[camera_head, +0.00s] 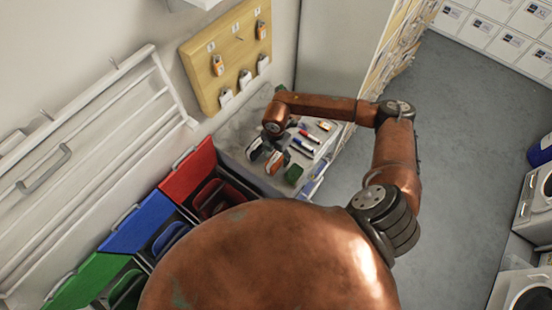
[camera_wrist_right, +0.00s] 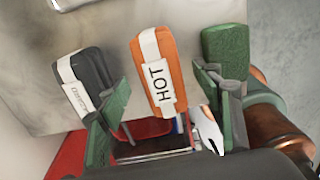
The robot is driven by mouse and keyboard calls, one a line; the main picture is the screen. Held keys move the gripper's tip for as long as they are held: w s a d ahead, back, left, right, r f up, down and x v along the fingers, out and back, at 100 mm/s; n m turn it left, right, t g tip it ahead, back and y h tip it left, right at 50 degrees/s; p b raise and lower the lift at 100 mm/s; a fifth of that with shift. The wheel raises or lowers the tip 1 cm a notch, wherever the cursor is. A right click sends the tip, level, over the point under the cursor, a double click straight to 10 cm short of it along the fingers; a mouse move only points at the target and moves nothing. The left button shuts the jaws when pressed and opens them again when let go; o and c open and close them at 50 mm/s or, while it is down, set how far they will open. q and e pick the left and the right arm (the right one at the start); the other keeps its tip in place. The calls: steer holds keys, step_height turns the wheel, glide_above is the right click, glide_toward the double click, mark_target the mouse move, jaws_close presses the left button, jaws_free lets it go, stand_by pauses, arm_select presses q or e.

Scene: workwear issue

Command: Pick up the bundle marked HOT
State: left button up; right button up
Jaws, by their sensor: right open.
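The bundle marked HOT (camera_wrist_right: 157,62) is orange with a white band and a white label, and stands on a pale surface in the right wrist view. My right gripper (camera_wrist_right: 163,92) is open, with one green-padded finger on each side of the HOT bundle. I cannot tell whether the pads touch it. A dark bundle (camera_wrist_right: 85,70) with a white band and label stands to its left, close by the left finger. A green bundle (camera_wrist_right: 226,45) stands to its right, by the other finger. In the head view the orange bundle (camera_head: 275,162) is small and partly hidden. My left gripper is not in view.
Several pens (camera_head: 303,146) lie on the counter beside the bundles. Red (camera_head: 187,168), blue (camera_head: 138,222) and green (camera_head: 88,278) bins line the wall. A yellow board (camera_head: 228,52) with hanging padlocks is above the counter.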

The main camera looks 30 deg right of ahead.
steer(key=shift+f, duration=1.05)
steer(key=c, duration=1.3)
steer(key=shift+c, duration=0.2)
